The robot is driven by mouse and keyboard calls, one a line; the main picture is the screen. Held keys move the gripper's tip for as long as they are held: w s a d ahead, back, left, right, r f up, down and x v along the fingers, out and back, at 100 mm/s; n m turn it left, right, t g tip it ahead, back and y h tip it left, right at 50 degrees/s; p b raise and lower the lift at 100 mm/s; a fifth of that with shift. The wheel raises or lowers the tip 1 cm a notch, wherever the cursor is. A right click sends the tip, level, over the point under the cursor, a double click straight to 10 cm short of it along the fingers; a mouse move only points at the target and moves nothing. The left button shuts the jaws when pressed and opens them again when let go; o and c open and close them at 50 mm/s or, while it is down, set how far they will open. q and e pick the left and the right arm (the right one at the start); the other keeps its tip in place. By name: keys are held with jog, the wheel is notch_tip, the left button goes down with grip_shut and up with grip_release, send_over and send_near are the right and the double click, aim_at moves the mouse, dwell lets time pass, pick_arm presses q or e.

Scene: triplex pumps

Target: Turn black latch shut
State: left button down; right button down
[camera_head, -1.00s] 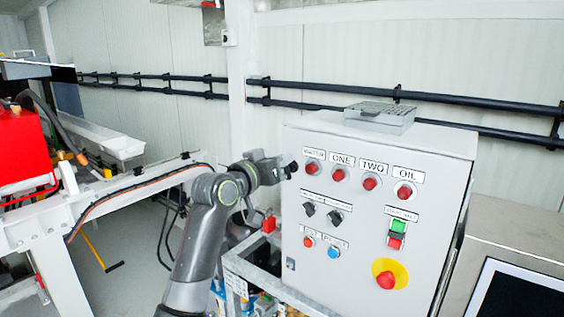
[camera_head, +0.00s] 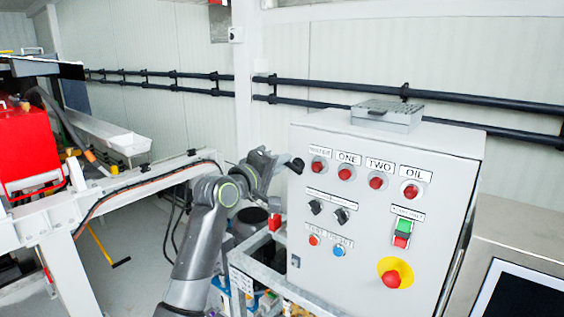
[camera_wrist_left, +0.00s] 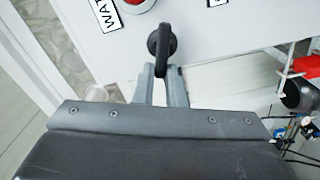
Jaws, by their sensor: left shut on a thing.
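The black latch (camera_head: 297,165) is at the upper left edge of the grey control cabinet (camera_head: 345,215), left of the "WATER" button. In the left wrist view the black latch (camera_wrist_left: 162,40) has a rounded head, and its narrow lower end sits between the fingers. My left gripper (camera_head: 288,161) reaches it from the left. In the left wrist view my left gripper (camera_wrist_left: 160,74) is shut on the latch's lower end. The fingers hide part of that end. My right gripper is not in view.
The cabinet face carries red buttons (camera_head: 376,183), black selector knobs (camera_head: 341,215) and a red emergency stop on a yellow disc (camera_head: 393,277). A metal frame (camera_head: 262,275) stands below and left of the cabinet. A screen unit (camera_head: 515,285) is at the lower right.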

pick_arm(q)
jog(key=shift+f+n, duration=0.25)
jog(key=shift+n, duration=0.7)
jog(key=shift+f+n, duration=0.2)
jog(key=shift+n, duration=0.75)
jog(key=c, duration=1.5)
grip_release()
jog(key=shift+w+a, duration=0.1)
jog(key=b+v, duration=0.6)
jog(key=v, duration=1.1)
jog(key=shift+s+a+b, duration=0.1)
jog(key=shift+s+b, duration=0.1)
jog(key=shift+b, duration=0.1)
